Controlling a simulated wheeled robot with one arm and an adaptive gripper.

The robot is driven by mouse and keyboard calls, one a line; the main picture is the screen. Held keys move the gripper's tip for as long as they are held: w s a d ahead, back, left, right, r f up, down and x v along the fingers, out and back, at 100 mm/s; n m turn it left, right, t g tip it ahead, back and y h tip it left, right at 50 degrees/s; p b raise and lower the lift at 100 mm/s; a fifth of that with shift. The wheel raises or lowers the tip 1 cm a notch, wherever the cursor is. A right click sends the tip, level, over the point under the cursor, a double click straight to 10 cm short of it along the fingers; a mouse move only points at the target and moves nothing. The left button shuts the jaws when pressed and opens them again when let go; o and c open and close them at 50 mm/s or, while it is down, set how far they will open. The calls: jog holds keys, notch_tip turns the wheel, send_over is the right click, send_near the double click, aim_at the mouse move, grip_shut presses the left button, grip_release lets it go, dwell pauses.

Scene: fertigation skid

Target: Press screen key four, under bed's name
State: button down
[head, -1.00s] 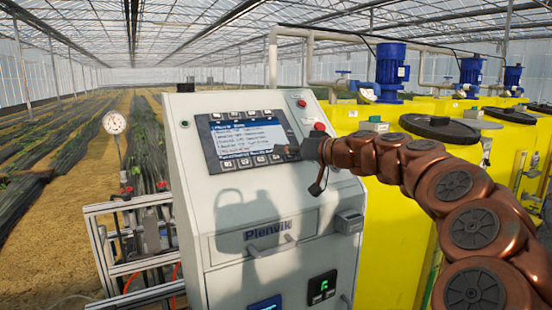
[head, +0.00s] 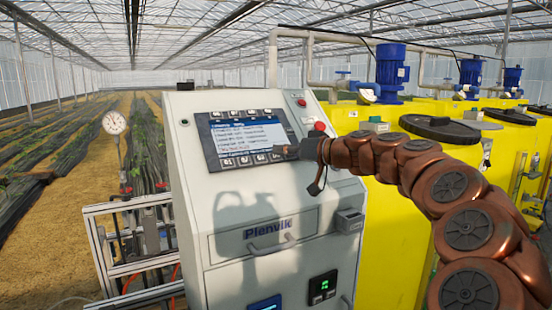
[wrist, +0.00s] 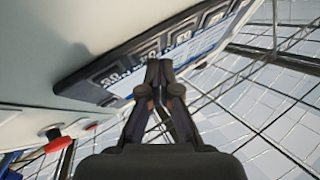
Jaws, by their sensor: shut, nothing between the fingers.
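The control screen (head: 246,136) is set in the sloping face of a pale grey cabinet. It shows a white list with blue bars, with small text I cannot read reliably. A row of dark keys (head: 243,160) runs below the display and another row runs above it. My gripper (head: 280,151) is shut and empty at the lower right corner of the screen, by the right end of the bottom row, partly hiding that end. In the wrist view its closed fingertips (wrist: 160,70) overlap the key row (wrist: 147,50). I cannot tell whether they touch a key.
A red button (head: 320,127) sits on the cabinet's right edge, close to my wrist. A drawer with a handle (head: 273,247) is below. Yellow tanks (head: 385,210) with blue motors stand to the right. A pressure gauge (head: 114,122) stands on the left.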

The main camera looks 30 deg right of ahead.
jog(key=shift+w+f+b, duration=0.25)
jog(key=shift+b, duration=0.15)
dwell(0.7)
dwell(0.3)
jog(key=shift+s+r, duration=0.5)
jog(key=shift+r, duration=0.1)
jog(key=s+r, duration=0.1)
jog(key=r, duration=0.1)
jog(key=s+r, duration=0.1)
jog(key=s, duration=0.1)
jog(key=shift+s+a+r, duration=0.15)
jog(key=shift+s+r, duration=0.05)
jog(key=shift+r, duration=0.15)
dwell(0.8)
